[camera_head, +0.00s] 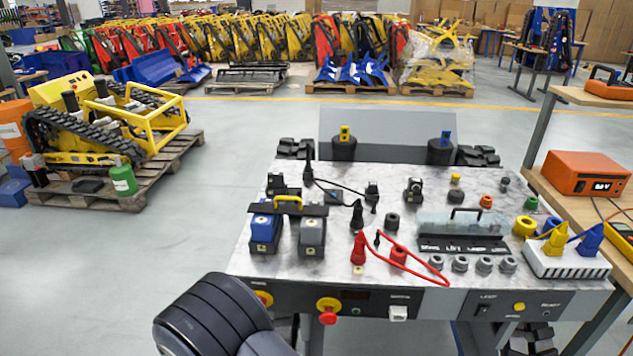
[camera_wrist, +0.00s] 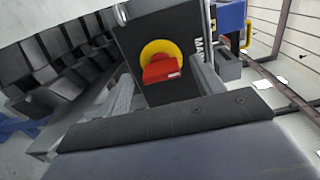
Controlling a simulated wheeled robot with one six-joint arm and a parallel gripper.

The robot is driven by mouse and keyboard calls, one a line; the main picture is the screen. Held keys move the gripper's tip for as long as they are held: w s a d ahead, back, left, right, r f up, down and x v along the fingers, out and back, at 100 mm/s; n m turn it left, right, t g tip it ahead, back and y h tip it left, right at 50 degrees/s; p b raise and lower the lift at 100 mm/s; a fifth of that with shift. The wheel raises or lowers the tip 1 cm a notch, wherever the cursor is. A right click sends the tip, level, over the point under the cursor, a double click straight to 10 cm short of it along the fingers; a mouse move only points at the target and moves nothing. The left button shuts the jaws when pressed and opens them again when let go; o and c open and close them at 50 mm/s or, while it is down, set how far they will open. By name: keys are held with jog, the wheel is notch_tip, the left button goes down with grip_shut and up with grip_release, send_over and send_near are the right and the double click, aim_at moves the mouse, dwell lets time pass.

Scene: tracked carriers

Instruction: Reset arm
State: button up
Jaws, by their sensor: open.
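My arm (camera_head: 215,318) shows as a dark, ribbed, rounded link at the lower left of the head view, in front of the bench's front panel. The head view does not show my gripper's jaws. In the wrist view, a dark part of my gripper (camera_wrist: 165,122) with screws spans the lower picture. Nothing is seen held in it. Beyond it is a red switch knob (camera_wrist: 160,68) on a yellow ring, on a dark panel marked MAIN.
The control bench (camera_head: 340,240) carries black connectors, a red cable (camera_head: 418,262) and a clear-covered block (camera_head: 462,228). A red-yellow stop knob (camera_head: 328,310) sticks out of its front. An orange meter (camera_head: 587,173) stands on the right table. A yellow tracked carrier (camera_head: 90,125) stands left; floor between is clear.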

jog(key=shift+w, duration=0.55)
jog(key=s, duration=1.1)
jog(key=w+m+b, duration=1.1)
jog(key=m+b, duration=0.6)
jog(key=b, duration=0.6)
jog(key=shift+d+r+m+b, duration=0.15)
jog(key=shift+d+m+b, duration=0.15)
jog(key=shift+r, duration=0.1)
dwell(0.5)
